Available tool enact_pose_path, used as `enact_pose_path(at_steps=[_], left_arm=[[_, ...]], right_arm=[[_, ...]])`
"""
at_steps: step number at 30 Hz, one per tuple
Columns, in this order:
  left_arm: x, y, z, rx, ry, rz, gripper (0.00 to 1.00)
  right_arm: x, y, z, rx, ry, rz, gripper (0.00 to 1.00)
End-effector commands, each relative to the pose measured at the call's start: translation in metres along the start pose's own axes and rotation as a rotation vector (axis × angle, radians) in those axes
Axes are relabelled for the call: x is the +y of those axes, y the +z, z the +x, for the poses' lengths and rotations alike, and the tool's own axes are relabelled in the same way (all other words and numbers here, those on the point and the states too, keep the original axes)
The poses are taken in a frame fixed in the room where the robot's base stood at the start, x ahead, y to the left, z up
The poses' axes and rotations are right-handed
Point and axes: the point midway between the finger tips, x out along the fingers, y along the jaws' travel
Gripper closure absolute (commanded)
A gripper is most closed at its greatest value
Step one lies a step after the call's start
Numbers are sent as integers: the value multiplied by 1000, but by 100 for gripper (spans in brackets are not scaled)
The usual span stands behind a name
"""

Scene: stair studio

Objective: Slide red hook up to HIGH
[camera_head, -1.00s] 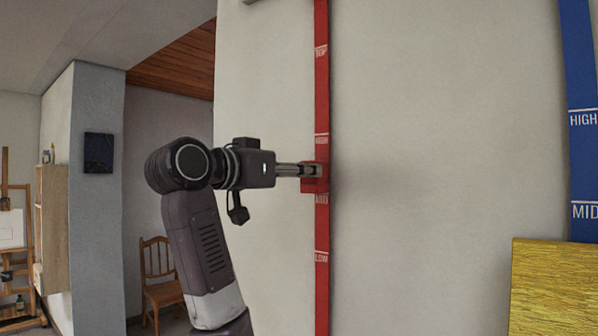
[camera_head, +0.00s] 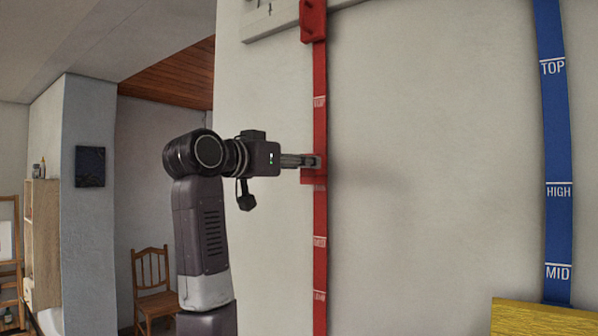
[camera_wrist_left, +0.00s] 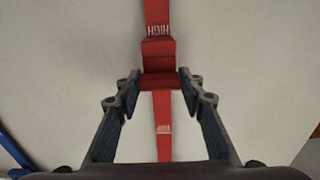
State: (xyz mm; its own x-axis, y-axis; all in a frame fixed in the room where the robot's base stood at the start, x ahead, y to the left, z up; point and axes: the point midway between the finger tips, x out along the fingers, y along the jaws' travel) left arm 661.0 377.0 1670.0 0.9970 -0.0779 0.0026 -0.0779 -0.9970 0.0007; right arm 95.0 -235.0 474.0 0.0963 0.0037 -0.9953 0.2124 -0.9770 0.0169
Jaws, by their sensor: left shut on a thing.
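The red hook (camera_head: 313,172) sits on a vertical red strip (camera_head: 320,215) on the pale wall, between the TOP mark (camera_head: 320,103) and the MID mark (camera_head: 320,242). My left gripper (camera_head: 316,162) reaches in from the left and is shut on the red hook. The left wrist view shows the hook (camera_wrist_left: 159,62) between the two fingers (camera_wrist_left: 159,90). A white marking that looks like HIGH (camera_wrist_left: 158,30) lies close to the hook there. In the head view the strip right behind the hook is hidden. My right gripper is not in view.
A blue strip (camera_head: 556,130) with TOP, HIGH and MID marks runs down the wall at right. A yellow panel (camera_head: 540,318) stands below it. A pale board (camera_head: 270,20) and a red piece (camera_head: 313,20) are above. A wooden chair (camera_head: 152,285) stands far left.

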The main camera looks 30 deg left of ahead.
Motion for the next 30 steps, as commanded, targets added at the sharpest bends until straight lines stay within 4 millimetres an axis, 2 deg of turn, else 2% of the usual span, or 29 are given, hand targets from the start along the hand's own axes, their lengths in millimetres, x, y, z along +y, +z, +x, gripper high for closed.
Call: enact_pose_path(at_steps=[1,2,13,14,18,26,30], left_arm=[[-1,-9,-1,6,-1,0,100],[-1,-10,-1,5,-1,0,100],[0,-9,-1,1,-1,0,100],[0,-9,-1,1,-1,0,61],[0,-8,0,-1,0,0,46],[0,-7,0,-3,0,0,46],[-1,-8,-8,-1,-1,1,46]], right_arm=[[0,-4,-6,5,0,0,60],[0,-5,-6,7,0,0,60],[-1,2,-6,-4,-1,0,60],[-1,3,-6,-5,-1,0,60],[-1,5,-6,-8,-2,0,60],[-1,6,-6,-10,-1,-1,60],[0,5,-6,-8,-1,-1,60]])
